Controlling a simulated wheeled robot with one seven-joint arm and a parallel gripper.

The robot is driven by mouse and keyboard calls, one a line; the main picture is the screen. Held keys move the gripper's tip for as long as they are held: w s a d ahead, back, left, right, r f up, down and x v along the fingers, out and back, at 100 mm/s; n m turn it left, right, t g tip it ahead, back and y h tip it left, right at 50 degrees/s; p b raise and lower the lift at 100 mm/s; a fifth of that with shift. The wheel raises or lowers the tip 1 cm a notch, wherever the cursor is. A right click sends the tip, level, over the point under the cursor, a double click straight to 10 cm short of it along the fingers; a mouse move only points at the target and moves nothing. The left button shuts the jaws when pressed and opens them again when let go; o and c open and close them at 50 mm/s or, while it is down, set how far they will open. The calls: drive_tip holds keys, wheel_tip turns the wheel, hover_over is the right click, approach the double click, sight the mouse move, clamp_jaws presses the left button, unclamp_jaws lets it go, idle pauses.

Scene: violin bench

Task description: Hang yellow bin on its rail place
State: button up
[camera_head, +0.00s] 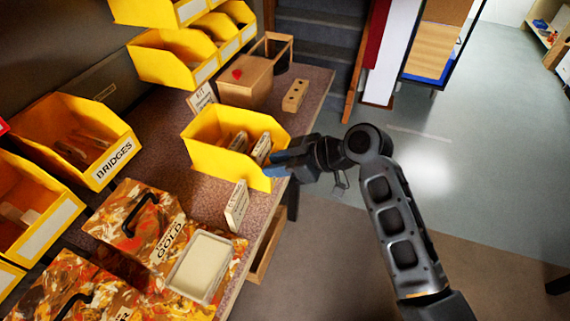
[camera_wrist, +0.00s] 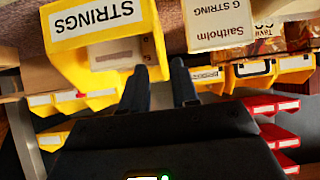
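The yellow bin (camera_head: 212,158) stands on the bench near its right edge, with several pale packets inside. In the wrist view the yellow bin (camera_wrist: 76,68) bears a STRINGS label and appears upside down. My gripper (camera_head: 279,171) is at the bin's right end, low by its front corner. In the wrist view my gripper (camera_wrist: 160,72) has its two fingers apart, with part of a yellow side wall between them. A gap seems to show beside the wall, and I see no firm grip. A dark rail stretch (camera_head: 105,92) shows between the hanging bins at the back.
A BRIDGES bin (camera_head: 70,115) hangs at left; more yellow bins (camera_head: 160,60) hang above. A G string packet (camera_head: 237,206) stands close in front of the bin. A wooden box (camera_head: 245,82), small block (camera_head: 295,95) and marbled case (camera_head: 135,215) crowd the bench.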

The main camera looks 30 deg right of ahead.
sight(257, 165)
drive_tip(key=shift+b+x, duration=0.95)
drive_tip(key=shift+x, duration=1.1)
clamp_jaws()
drive_tip(key=shift+r, duration=0.2)
drive_tip(key=shift+r+p, duration=0.35)
drive_tip(key=shift+p, duration=0.05)
drive_tip(key=shift+r+p, duration=0.8)
drive_tip(key=shift+r, duration=0.25)
drive_tip(key=shift+d, duration=0.1)
